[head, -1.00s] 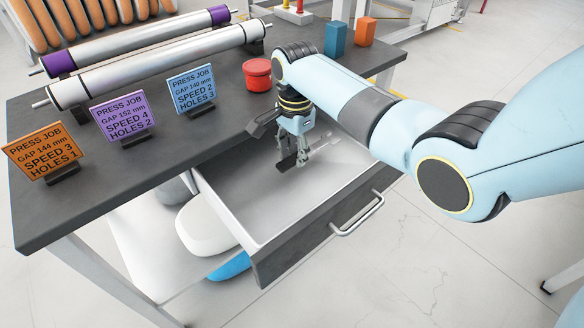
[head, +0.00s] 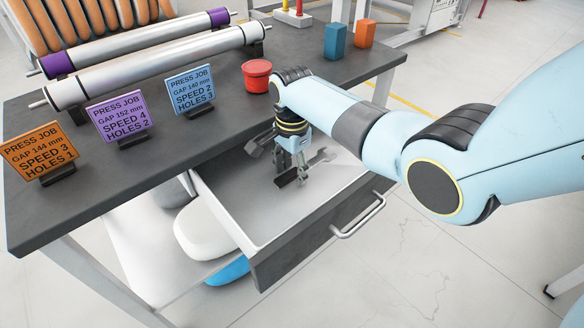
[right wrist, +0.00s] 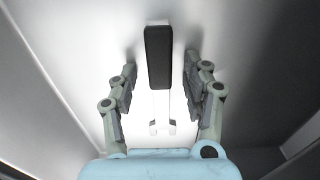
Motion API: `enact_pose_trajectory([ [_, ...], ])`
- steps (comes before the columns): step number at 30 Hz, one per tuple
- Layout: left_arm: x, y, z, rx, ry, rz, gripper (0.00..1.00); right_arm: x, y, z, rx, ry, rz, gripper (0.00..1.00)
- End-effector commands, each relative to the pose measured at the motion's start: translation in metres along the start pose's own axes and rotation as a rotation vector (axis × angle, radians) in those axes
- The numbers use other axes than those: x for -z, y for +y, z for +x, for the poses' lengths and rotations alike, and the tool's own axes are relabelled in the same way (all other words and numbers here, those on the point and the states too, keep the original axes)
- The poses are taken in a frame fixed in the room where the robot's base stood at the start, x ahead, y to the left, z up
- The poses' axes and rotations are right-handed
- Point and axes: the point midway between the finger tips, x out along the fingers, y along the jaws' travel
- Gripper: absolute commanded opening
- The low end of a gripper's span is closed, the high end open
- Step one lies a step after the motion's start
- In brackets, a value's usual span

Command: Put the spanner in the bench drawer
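The spanner, with a black grip (head: 286,178) and a bright metal open end (head: 325,156), is inside the pulled-out bench drawer (head: 225,197). It appears to lie on the drawer floor. My right gripper (head: 301,180) points down into the drawer over the spanner. In the right wrist view its fingers (right wrist: 160,72) stand apart on either side of the spanner (right wrist: 160,58), with a gap on both sides. The gripper hides part of the spanner's shaft in the head view. My left gripper is out of view.
The drawer handle (head: 358,217) faces the front. The rest of the drawer is empty where visible.

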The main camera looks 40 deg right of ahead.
Motion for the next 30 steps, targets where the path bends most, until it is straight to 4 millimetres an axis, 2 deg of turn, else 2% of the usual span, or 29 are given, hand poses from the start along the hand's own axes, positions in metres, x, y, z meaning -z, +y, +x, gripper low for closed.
enact_pose_trajectory([
  [8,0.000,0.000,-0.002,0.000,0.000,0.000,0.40,0.000,0.000,-0.006,0.000,0.000,0.000,0.48],
  [11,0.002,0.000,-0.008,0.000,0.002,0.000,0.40,0.001,-0.001,-0.020,0.003,0.001,0.000,0.48],
  [21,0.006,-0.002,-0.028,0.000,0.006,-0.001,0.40,0.000,-0.001,-0.095,0.002,0.001,0.001,0.48],
  [25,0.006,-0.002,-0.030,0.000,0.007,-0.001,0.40,0.000,-0.001,-0.113,0.002,0.000,0.000,0.48],
  [30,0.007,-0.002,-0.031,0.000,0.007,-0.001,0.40,0.000,0.000,-0.122,0.000,0.000,0.000,0.48],
])
